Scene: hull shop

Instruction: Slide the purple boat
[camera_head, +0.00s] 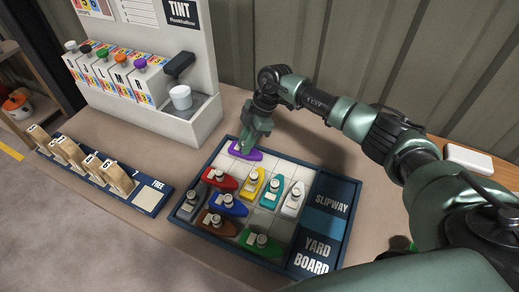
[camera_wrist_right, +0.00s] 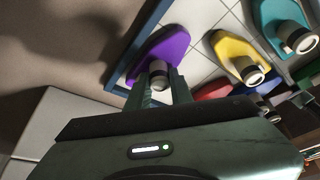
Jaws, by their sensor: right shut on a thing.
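The purple boat (camera_head: 250,155) lies at the back left corner of the yard board (camera_head: 200,226), against the dark blue rim. My right gripper (camera_head: 245,146) reaches down over it from behind. In the right wrist view the purple boat (camera_wrist_right: 163,52) shows its hull, and my right gripper's fingers (camera_wrist_right: 158,88) are closed around its light, dark-ringed funnel. The slipway (camera_head: 330,200) is the dark blue area at the board's right side. My left gripper is not in view.
On the board, a red boat (camera_head: 220,181) and a yellow boat (camera_head: 252,184) lie near the purple one. Teal, white, blue, brown and green boats lie further off. Bare pale cells show between them. A tint dispenser (camera_head: 150,90) stands behind left; a tag rack (camera_head: 152,196) lies left.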

